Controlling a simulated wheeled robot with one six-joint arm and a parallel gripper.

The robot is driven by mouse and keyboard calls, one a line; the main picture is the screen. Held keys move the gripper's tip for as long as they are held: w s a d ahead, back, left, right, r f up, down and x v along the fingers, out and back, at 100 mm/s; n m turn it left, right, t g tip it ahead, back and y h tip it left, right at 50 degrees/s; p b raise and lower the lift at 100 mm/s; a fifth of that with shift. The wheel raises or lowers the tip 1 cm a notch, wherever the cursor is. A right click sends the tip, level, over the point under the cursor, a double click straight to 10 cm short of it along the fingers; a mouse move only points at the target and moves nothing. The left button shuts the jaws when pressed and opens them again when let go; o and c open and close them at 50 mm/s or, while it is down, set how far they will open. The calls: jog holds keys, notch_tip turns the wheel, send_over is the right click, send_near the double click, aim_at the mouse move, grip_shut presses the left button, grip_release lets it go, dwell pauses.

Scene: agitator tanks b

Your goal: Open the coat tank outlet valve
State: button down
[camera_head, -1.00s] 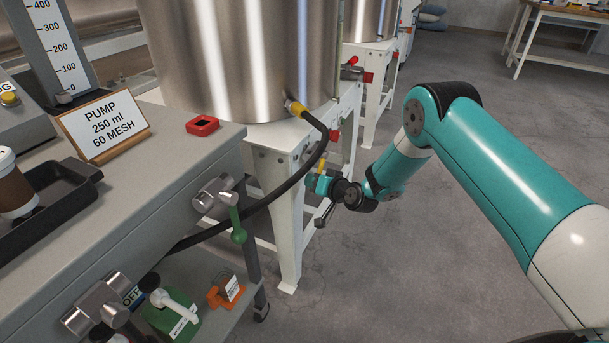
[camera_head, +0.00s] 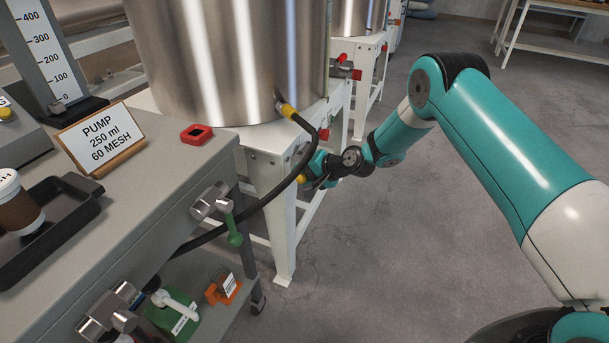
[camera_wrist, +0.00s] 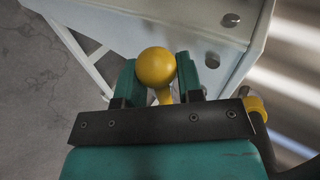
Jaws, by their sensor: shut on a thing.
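A yellow ball-ended lever (camera_wrist: 157,68) sits between the two fingers of my gripper (camera_wrist: 162,82) in the wrist view. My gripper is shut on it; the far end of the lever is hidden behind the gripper. In the head view my gripper (camera_head: 312,172) is beside the white stand's front leg, and the yellow ball (camera_head: 300,179) peeks out at its tip. The large steel tank (camera_head: 225,60) stands above. A yellow fitting (camera_head: 288,110) at its base joins a black hose, and it also shows in the wrist view (camera_wrist: 256,106). No tank name is readable.
The black hose (camera_head: 314,150) curves down close to my gripper, towards the grey cart (camera_head: 160,190). The cart carries a green-handled valve (camera_head: 233,230). The white stand (camera_head: 270,205) is close beside my gripper. A second tank with red parts (camera_head: 344,60) stands behind. Floor at right is free.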

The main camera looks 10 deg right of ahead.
jog(key=shift+r, duration=0.15)
dwell(0.4)
jog(key=c, duration=0.8)
grip_release()
jog(key=shift+o, duration=0.2)
jog(key=p+v, duration=0.2)
jog(key=v, duration=1.5)
jog(key=shift+d+r, duration=0.2)
